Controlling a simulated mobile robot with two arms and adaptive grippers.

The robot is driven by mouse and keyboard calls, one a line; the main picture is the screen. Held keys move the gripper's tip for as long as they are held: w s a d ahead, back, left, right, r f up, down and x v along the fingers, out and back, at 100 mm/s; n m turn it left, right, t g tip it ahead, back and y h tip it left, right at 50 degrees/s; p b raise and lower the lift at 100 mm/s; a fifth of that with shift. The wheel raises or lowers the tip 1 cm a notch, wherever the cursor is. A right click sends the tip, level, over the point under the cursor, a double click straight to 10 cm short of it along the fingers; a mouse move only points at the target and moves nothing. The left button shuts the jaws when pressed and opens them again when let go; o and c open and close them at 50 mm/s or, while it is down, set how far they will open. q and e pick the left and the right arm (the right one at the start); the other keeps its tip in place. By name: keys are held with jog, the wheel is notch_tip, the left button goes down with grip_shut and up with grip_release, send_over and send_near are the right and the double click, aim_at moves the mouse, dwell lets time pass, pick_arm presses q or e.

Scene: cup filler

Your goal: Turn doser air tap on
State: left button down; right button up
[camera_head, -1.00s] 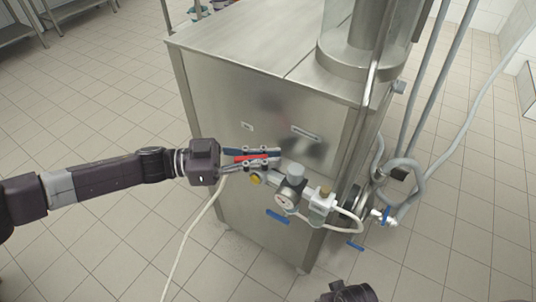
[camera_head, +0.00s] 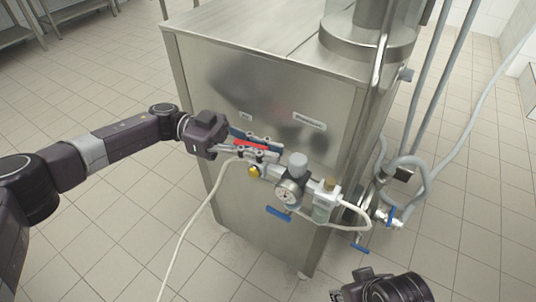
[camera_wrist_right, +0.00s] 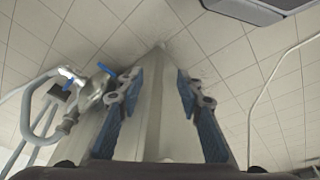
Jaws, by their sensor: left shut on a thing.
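The doser air tap's red handle (camera_head: 250,146) is on the air line at the front of the steel doser cabinet (camera_head: 215,72). It slopes slightly down to the right. My left gripper (camera_head: 268,147) is shut on the red handle, with its blue-padded fingers along either side. The fingers partly hide the handle and tap body. My right gripper (camera_wrist_right: 160,82) is open and empty in the right wrist view. In the head view, part of it shows at the bottom (camera_head: 350,286).
A yellow fitting (camera_head: 254,171), a pressure gauge (camera_head: 288,193) and a clear filter bowl (camera_head: 323,207) sit right beside the tap. A white hose (camera_head: 195,217) hangs to the floor. Blue-handled valves (camera_head: 361,248) and pipes stand at the right.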

aim_at(235, 140)
pick_arm(q)
jog(key=shift+s+m+g+b, duration=0.1)
jog(key=shift+m+g+b, duration=0.25)
jog(key=shift+g, duration=0.15)
pick_arm(e)
jog(key=shift+f, duration=0.5)
jog(key=shift+w+a+r+t, duration=0.2)
jog(key=shift+w+t, duration=0.1)
jog(key=shift+w, duration=0.45)
pick_arm(q)
jog(key=c, duration=2)
grip_release()
jog(key=v, duration=1)
jog(key=shift+w+a+r, duration=0.2)
jog(key=shift+w+a, duration=0.05)
jog(key=shift+w, duration=0.1)
jog(key=shift+w+a, duration=0.2)
jog(key=shift+a, duration=0.35)
